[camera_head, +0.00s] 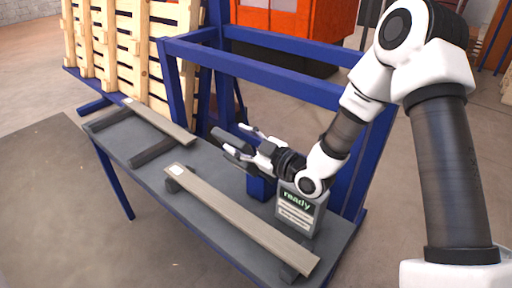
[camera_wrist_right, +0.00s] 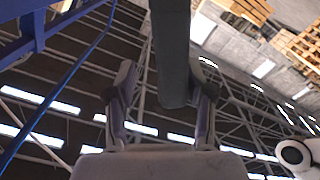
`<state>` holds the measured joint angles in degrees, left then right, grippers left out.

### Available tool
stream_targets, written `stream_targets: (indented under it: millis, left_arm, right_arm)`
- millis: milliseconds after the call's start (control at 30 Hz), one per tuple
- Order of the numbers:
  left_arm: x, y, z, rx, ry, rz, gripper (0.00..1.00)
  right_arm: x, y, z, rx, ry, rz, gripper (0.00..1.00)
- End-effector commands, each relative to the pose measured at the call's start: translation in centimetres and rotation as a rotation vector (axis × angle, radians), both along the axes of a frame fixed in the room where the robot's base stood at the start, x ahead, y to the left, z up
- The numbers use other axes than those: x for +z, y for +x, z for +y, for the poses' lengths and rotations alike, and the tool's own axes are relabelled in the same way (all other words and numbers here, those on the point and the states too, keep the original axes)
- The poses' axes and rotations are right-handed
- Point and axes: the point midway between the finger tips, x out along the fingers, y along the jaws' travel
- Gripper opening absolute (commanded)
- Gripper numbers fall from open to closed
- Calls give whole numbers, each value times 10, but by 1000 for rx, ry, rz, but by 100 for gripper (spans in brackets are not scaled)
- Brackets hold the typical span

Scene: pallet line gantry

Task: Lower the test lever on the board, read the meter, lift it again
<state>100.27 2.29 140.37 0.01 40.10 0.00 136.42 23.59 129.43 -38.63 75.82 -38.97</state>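The meter (camera_head: 300,209) is a grey box at the right end of the bench. Its green screen reads "ready", with smaller lines below too small to read. A dark grey bar, apparently the test lever (camera_head: 223,134), lies between the fingers of my right gripper (camera_head: 238,142) above the bench. In the right wrist view the bar (camera_wrist_right: 172,50) runs between the two spread fingers (camera_wrist_right: 162,75), with a gap on each side. The right gripper looks open around it. The lever's mounting is hidden behind the gripper and arm. My left gripper is in neither view.
The grey bench (camera_head: 240,190) carries two wooden boards, one in front (camera_head: 235,215) and one behind (camera_head: 160,122), on dark supports. A blue frame (camera_head: 265,72) stands behind it. Wooden pallets (camera_head: 130,45) stand at the back left. The floor at left is clear.

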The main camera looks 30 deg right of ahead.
Motion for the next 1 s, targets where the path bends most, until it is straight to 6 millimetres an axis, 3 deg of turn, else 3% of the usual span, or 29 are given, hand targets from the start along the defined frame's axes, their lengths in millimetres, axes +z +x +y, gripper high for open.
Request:
stream_targets:
  millis: [200, 400, 1000]
  left_arm:
    - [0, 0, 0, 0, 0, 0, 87]
    - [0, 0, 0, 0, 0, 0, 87]
    - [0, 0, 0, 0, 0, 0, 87]
  right_arm:
    - [1, -49, -21, -5, 12, -2, 52]
    - [1, -69, -29, -4, 5, 0, 52]
    - [0, -73, -30, 0, 1, 0, 52]
